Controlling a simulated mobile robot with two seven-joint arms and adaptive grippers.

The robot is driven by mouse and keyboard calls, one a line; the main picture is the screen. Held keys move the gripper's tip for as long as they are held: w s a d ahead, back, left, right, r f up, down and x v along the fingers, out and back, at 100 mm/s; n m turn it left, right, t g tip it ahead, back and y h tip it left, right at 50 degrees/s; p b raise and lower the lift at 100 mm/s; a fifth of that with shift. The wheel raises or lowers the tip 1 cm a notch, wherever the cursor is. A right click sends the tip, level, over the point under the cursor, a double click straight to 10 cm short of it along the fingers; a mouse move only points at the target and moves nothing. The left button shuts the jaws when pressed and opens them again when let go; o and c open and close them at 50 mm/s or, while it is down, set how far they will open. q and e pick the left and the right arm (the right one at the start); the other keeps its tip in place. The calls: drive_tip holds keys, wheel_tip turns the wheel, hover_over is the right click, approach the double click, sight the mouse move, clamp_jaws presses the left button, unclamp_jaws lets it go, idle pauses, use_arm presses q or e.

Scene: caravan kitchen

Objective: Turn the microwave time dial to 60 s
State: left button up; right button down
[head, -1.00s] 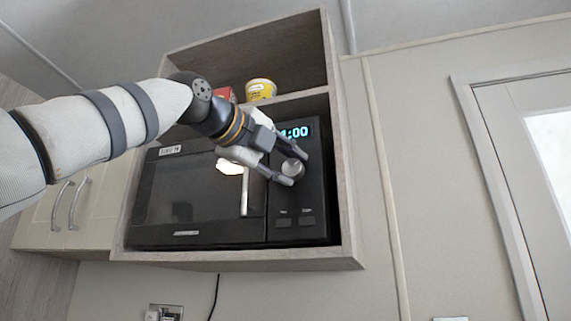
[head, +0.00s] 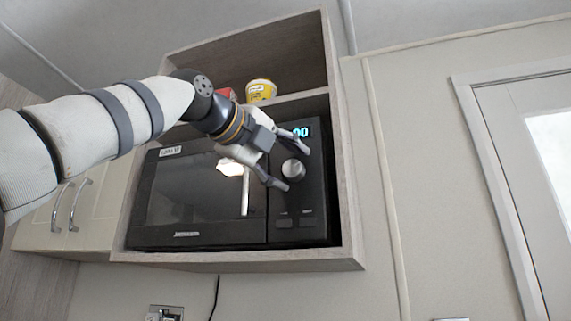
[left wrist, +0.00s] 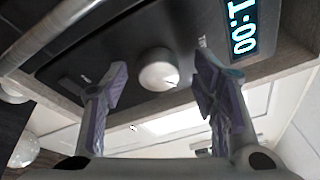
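The black microwave (head: 190,238) sits in a wooden wall cabinet. Its round silver time dial (head: 293,169) is on the right-hand panel, above two buttons. The dial also shows in the left wrist view (left wrist: 158,70), with a small dark mark near its edge. The display (left wrist: 241,28) reads 1:00 in the left wrist view; in the head view my gripper partly covers it. My left gripper (head: 294,168) is open in front of the panel, its fingers spread to either side of the dial. In the left wrist view both fingers (left wrist: 158,88) stand apart from the dial. My right gripper is not in view.
A yellow tub (head: 261,90) and a red item (head: 226,94) stand on the shelf above the microwave. The microwave's vertical door handle (head: 245,196) is just left of the gripper. The cabinet's right wall (head: 346,180) is close beside the panel.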

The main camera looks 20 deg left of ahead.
use_arm(q)
drive_tip(key=shift+s, duration=0.1)
drive_tip(key=v, duration=1.1)
drive_tip(key=shift+s, duration=0.4)
drive_tip(key=shift+a, duration=0.15)
